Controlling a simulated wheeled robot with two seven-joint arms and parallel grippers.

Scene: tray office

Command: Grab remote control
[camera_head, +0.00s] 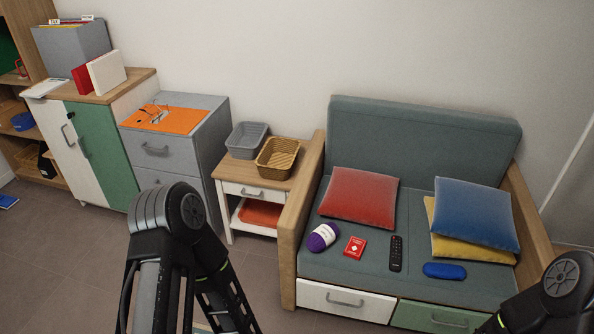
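The remote control (396,253) is a slim black bar with small buttons. It lies flat on the grey-green seat of the sofa (330,262), towards the front edge, between a red card box (354,247) and a blue oblong case (444,271). My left arm comes up at the lower left, well apart from the sofa, and its gripper is not visible. My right arm shows at the lower right corner, in front of the sofa's right end, and its gripper is out of view too. Nothing covers the remote.
A purple yarn ball (323,237) lies left of the red box. Red (360,197), blue (476,213) and yellow (455,243) cushions lie behind. The wooden left armrest (291,232) borders the seat. A side table (243,183) with baskets stands to its left. Open floor lies in front.

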